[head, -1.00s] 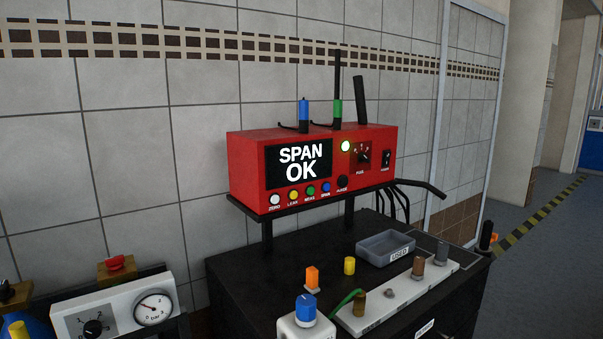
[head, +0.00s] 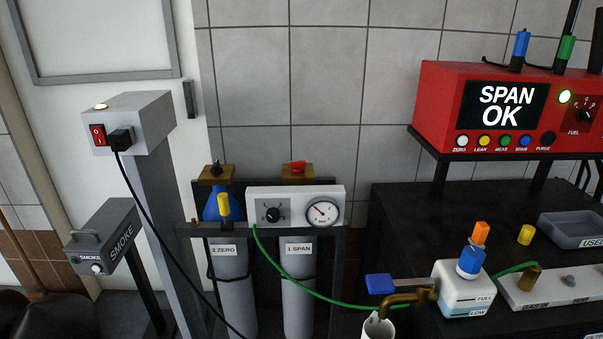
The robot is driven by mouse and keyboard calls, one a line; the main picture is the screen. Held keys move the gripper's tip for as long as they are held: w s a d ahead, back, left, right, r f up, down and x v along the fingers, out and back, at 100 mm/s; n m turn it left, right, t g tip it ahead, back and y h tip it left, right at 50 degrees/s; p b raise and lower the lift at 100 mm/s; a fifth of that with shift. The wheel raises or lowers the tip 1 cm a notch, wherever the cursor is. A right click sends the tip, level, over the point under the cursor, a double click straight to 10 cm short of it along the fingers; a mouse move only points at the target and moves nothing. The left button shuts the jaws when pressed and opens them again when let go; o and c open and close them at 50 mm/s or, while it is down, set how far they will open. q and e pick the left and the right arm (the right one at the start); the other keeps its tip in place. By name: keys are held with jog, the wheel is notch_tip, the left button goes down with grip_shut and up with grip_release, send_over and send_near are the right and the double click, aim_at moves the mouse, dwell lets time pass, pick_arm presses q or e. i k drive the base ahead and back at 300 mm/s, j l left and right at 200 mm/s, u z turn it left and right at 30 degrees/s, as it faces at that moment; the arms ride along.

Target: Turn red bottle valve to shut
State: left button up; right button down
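The red bottle valve (head: 298,166) is a small red knob on a brass block, on top of the grey bottle labelled "1 SPAN" (head: 298,295). It stands behind a white panel with a black knob and a round gauge (head: 322,212). Whether the valve is open or shut cannot be told from its look. Beside it is the bottle labelled "2 ZERO" (head: 229,285), with a blue shoulder and a black knob (head: 216,168). Neither of my grippers shows in the head view.
A green hose (head: 300,287) runs from the panel towards a white box (head: 460,275). A grey post (head: 155,220) and a "SMOKE" box (head: 105,235) stand left of the bottles.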

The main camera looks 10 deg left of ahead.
aim_at(296, 167)
jog(key=z, duration=0.6)
jog(key=j+z, duration=0.75)
jog(key=z, duration=0.2)
jog(key=k+j+z, duration=0.15)
jog(key=j, duration=0.3)
jog(key=k+j+z, duration=0.2)
jog(key=j, duration=0.25)
jog(key=i, duration=0.1)
